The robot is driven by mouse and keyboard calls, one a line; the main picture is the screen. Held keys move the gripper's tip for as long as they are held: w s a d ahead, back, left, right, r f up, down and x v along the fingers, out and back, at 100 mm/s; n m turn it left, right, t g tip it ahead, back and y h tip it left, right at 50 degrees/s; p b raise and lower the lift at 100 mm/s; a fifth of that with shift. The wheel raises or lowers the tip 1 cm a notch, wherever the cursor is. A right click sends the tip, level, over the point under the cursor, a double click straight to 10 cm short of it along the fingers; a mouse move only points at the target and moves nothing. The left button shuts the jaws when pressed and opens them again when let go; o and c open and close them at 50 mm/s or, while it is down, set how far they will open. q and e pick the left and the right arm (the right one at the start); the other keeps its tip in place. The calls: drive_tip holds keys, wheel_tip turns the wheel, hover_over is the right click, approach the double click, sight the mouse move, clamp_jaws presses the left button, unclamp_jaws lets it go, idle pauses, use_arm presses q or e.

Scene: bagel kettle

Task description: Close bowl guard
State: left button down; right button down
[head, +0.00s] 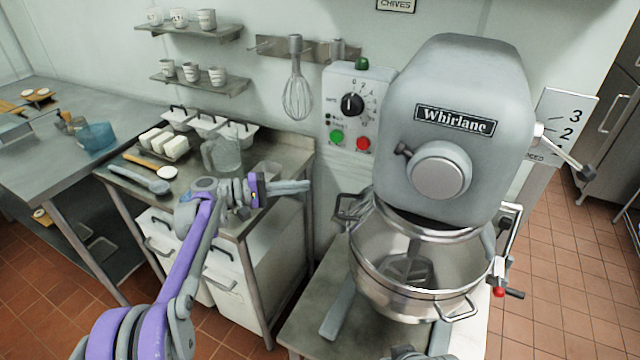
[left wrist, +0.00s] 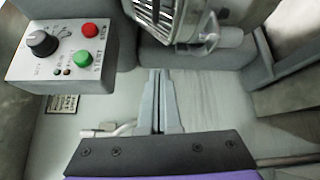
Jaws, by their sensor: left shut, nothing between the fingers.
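The mixer (head: 455,125), labelled Whirlane, stands at right with a steel bowl (head: 385,285) under its head. The bowl's front is uncovered and a flat beater (head: 408,268) shows inside. Barred metal (left wrist: 158,14), which looks like part of the bowl guard, is at the top of the left wrist view; in the head view I cannot clearly make out the guard. My left gripper (head: 308,187) is shut and empty, left of the mixer and apart from the bowl. Its closed fingers (left wrist: 160,100) point up in the wrist view. My right gripper is not seen.
The control box (head: 352,110) with dial, green and red buttons is on the wall side; it also shows in the wrist view (left wrist: 62,50). A side counter (head: 255,215) holds a clear jug (head: 222,155) and white tubs. A lever (head: 565,150) sticks out right of the mixer.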

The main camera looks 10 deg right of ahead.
use_arm(q)
drive_tip(key=d+p, duration=0.1)
drive_tip(key=d, duration=0.9)
drive_tip(key=shift+s, duration=0.15)
drive_tip(key=shift+s+a+r, duration=0.1)
drive_tip(key=shift+s+a, duration=0.15)
drive_tip(key=shift+s, duration=0.6)
drive_tip(key=shift+s+a+r, duration=0.1)
drive_tip(key=shift+s+a, duration=0.15)
drive_tip(key=shift+s, duration=0.6)
drive_tip(key=shift+f, duration=0.1)
drive_tip(key=shift+s+a, duration=0.15)
